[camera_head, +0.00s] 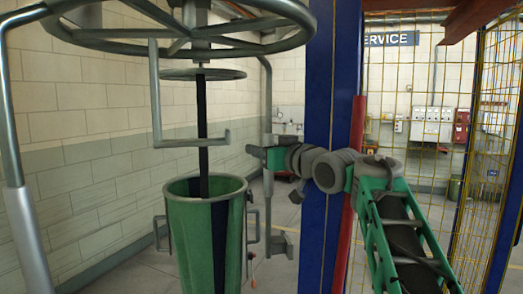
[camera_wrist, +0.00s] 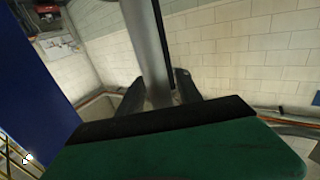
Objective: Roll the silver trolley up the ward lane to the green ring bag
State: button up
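A grey-silver frame stands at the left in the head view, with a spoked ring (camera_head: 190,38) on top and a bright curved tube (camera_head: 22,210) at its left. I take it for the silver trolley. A green tub-like bag (camera_head: 186,225) with a dark stripe is below, under a dark vertical strap. Whether it is the green ring bag I cannot tell. My gripper (camera_head: 262,155) is at a thin grey upright post at the right of the frame. In the wrist view this silver post (camera_wrist: 145,40) passes between my dark fingers (camera_wrist: 158,88), which sit close against both sides.
A blue column (camera_head: 330,90) with a red edge stands close beside my arm. Yellow mesh panels (camera_head: 490,120) and wall boxes (camera_head: 432,125) are at the right. A block wall (camera_head: 70,150) runs along the left. Grey floor (camera_head: 285,270) shows between the tub and the column.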

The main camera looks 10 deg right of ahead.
jog(key=shift+s, duration=0.1)
jog(key=b+v, duration=0.2)
jog(key=v, duration=0.5)
jog(key=shift+s+d+b, duration=0.15)
jog(key=shift+s+b, duration=0.15)
jog(key=shift+b, duration=0.1)
jog(key=shift+c, duration=0.3)
